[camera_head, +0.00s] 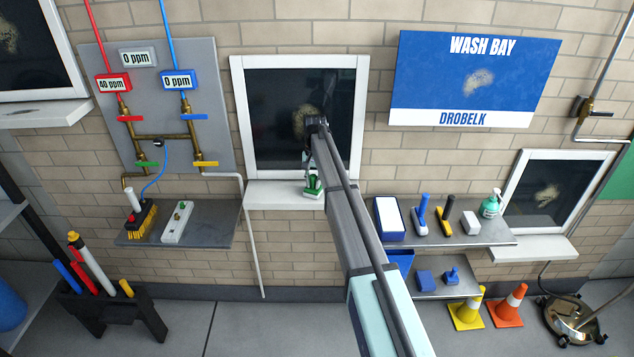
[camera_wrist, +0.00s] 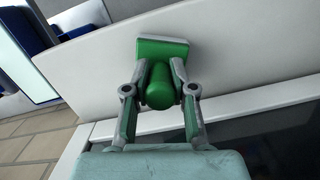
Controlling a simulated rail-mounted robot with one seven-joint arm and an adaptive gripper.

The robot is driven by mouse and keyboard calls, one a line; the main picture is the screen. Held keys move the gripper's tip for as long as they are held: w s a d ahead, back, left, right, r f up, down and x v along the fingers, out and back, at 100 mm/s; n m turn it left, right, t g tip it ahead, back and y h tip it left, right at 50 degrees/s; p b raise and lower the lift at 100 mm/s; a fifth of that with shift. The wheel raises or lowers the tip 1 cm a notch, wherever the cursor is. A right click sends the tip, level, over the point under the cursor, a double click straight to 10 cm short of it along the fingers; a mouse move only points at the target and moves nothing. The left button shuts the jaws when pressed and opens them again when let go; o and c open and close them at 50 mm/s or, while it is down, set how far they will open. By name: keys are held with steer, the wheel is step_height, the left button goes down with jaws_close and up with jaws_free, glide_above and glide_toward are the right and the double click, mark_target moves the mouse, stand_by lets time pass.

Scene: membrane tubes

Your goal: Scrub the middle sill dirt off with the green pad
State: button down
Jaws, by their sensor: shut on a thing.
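My gripper (camera_wrist: 158,75) is shut on the handle of the green pad (camera_wrist: 163,49), a green block with a pale edge. The pad's face is up against or very close to the white middle sill (camera_wrist: 235,45); I cannot tell whether they touch. In the head view my gripper (camera_head: 312,176) and the green pad (camera_head: 313,188) are over the right part of the middle sill (camera_head: 270,193), below the middle window (camera_head: 280,95). My arm hides the sill's right end. No dirt shows on the visible sill; a brownish smudge (camera_head: 300,118) shows on the window pane.
A grey shelf (camera_head: 220,232) with a yellow-bristled brush (camera_head: 142,222) is left of the sill. A shelf (camera_head: 480,238) to the right holds a blue tray (camera_head: 375,220), brushes and a spray bottle (camera_head: 491,204).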

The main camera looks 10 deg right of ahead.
steer(key=shift+w+a, duration=0.1)
steer(key=shift+a, duration=0.55)
steer(key=shift+a, duration=0.1)
steer(key=shift+w+a+f, duration=0.1)
steer(key=shift+w+a, duration=0.1)
steer(key=shift+a, duration=1.15)
steer(key=shift+a, duration=0.1)
steer(key=shift+w+a, duration=0.2)
steer(key=shift+a, duration=1.15)
steer(key=shift+a, duration=0.1)
steer(key=shift+w+a, duration=0.2)
steer(key=shift+a, duration=1.15)
